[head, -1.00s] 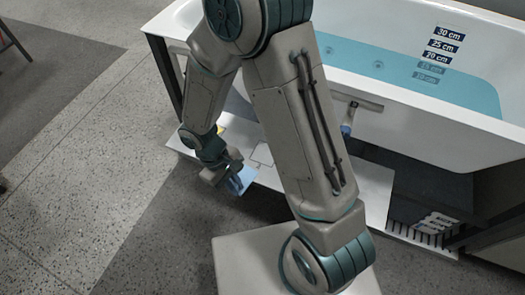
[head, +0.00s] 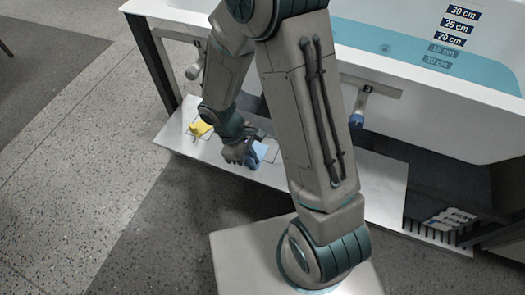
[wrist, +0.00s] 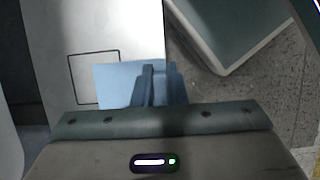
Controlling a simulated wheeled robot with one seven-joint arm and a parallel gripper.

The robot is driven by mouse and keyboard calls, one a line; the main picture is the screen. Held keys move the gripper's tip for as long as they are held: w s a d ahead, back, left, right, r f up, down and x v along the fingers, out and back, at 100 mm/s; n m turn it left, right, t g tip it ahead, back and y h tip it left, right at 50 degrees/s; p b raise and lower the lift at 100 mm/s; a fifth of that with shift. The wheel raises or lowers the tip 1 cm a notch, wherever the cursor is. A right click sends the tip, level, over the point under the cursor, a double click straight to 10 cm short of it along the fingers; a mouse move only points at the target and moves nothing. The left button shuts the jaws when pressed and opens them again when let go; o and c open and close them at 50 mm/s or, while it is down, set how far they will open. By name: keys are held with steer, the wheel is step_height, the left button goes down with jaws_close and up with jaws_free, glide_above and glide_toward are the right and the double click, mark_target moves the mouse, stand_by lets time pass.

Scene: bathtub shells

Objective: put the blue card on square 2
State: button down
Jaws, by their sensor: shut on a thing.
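The blue card (wrist: 117,80) is a flat light-blue piece held in my gripper (wrist: 155,85), whose blue fingers are shut on it in the wrist view. In the head view my gripper (head: 247,160) is over the white shelf (head: 350,185), and the card (head: 264,150) shows at its right side. In the wrist view an outlined square (wrist: 82,80) lies on the shelf at the left, and the card covers its lower right part. I cannot read a number on that square. Whether the card touches the shelf is unclear.
A yellow item (head: 199,128) lies on the shelf left of my gripper. The bathtub (head: 440,110) with blue water and depth labels stands behind. A blue-tipped fitting (head: 357,119) sticks out under its rim. Dark racks stand at the right; the floor (head: 70,180) is clear at the left.

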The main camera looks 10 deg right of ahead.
mark_target(264, 146)
steer(key=w+d, duration=0.1)
steer(key=w, duration=0.1)
steer(key=w+d, duration=0.2)
steer(key=w+d+b, duration=0.1)
steer(key=w, duration=0.1)
steer(key=shift+w+d+f, duration=0.1)
steer(key=shift+w+d, duration=0.15)
steer(key=shift+d, duration=0.1)
steer(key=shift+s+a+f+b, duration=0.1)
steer(key=shift+s+f+b, duration=0.1)
steer(key=shift+f+b, duration=0.4)
step_height(264, 146, down, 5)
steer(key=shift+f+b, duration=0.1)
steer(key=shift+b, duration=1)
steer(key=shift+w+f+b, duration=0.15)
steer(key=shift+f+b, duration=0.15)
steer(key=shift+f, duration=0.1)
steer(key=c, duration=1.5)
jaws_free()
steer(key=shift+o, duration=0.2)
